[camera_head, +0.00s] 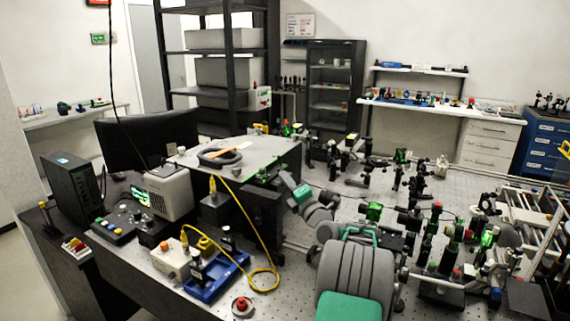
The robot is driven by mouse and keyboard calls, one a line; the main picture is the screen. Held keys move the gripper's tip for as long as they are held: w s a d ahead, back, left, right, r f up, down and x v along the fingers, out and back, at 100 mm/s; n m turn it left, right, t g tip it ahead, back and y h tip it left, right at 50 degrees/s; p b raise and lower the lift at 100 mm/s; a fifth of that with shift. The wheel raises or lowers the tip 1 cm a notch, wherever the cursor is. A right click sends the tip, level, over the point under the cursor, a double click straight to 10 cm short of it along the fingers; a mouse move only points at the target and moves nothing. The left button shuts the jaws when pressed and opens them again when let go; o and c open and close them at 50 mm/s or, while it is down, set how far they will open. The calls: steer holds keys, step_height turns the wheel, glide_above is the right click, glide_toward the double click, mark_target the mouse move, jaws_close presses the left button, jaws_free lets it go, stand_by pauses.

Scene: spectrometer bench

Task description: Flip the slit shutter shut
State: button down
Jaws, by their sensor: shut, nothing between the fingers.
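My arm reaches from the bottom middle toward the bench's centre. Its end, my gripper (267,176), is small and dark at the right edge of a large pale-topped box (245,172), which looks like the spectrometer. The gripper is shut, with nothing seen in it. I cannot make out the slit shutter itself. It is too small or hidden near the gripper, so I cannot tell its position or whether the gripper touches it.
A dark ring-shaped object (220,157) lies on the box top. A yellow cable (243,208) loops down in front. Crowded optics mounts (400,180) fill the perforated table to the right. A blue tray (213,278) and a red button (242,306) are at the front.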

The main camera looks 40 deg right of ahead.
steer(key=shift+w, duration=0.3)
steer(key=shift+f+b, duration=0.1)
steer(key=shift+b, duration=0.7)
steer(key=shift+b, duration=0.55)
steer(key=shift+d+m+b, duration=0.1)
steer(key=shift+m+b, duration=0.3)
steer(key=shift+b, duration=0.15)
